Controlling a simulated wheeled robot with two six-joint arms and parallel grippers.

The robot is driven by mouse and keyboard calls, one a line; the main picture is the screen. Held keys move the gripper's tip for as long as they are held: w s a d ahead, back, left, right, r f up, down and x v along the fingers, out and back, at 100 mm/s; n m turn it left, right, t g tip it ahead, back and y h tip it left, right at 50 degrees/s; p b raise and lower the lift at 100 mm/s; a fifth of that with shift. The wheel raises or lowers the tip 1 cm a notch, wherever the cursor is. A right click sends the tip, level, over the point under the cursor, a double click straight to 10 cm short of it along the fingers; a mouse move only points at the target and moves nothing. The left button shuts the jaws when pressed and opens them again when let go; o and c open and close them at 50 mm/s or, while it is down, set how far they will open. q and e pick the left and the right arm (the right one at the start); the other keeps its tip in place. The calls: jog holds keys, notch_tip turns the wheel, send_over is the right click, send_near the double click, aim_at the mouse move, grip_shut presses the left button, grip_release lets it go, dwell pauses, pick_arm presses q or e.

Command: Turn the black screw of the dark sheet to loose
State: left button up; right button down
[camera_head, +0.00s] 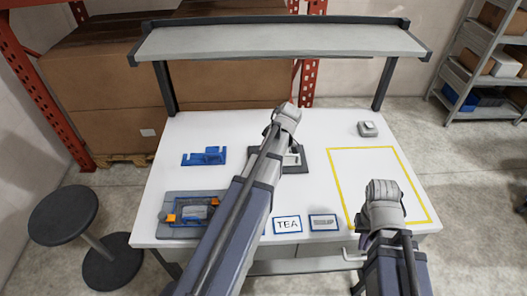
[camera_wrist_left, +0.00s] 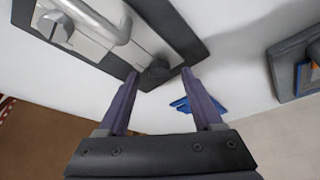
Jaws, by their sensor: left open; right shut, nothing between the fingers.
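The dark sheet (camera_head: 304,158) lies on the white table, partly hidden by my left arm. In the left wrist view the dark sheet (camera_wrist_left: 196,44) carries a metal plate with a bar handle. The black screw (camera_wrist_left: 154,71) sits near the sheet's edge. My left gripper (camera_wrist_left: 160,76) is open, its fingertips on either side of the black screw; I cannot tell whether they touch it. In the head view my arm hides the screw and the left fingers. My right gripper (camera_head: 366,241) is shut and empty over the table's front right, its fingers mostly hidden.
A blue holder (camera_head: 204,157) and a grey tray (camera_head: 172,231) with blue and orange parts are at left. A TEA card (camera_head: 287,224) and another card (camera_head: 323,222) lie in front. A small grey device (camera_head: 367,129) stands behind the mostly empty yellow outline (camera_head: 362,149). A shelf (camera_head: 275,42) spans the back.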

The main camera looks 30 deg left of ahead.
pick_arm(q)
jog(key=p+v, duration=0.4)
jog(key=v, duration=0.1)
jog(key=shift+d+r, duration=0.15)
jog(key=shift+r, duration=0.15)
jog(key=a+m+h+p, duration=0.1)
jog(key=m, duration=0.4)
jog(key=a+m+h, duration=0.1)
jog(key=m, duration=0.5)
jog(key=a+m+h+p, duration=0.1)
jog(key=m, duration=0.4)
jog(key=shift+w+a+r+g+p, duration=0.2)
jog(key=shift+r+g+p, duration=0.1)
jog(key=shift+r, duration=0.1)
jog(key=m, duration=0.1)
jog(key=m+h, duration=0.1)
jog(key=m, duration=0.3)
jog(key=shift+a+r, duration=0.15)
jog(key=shift+a, duration=0.2)
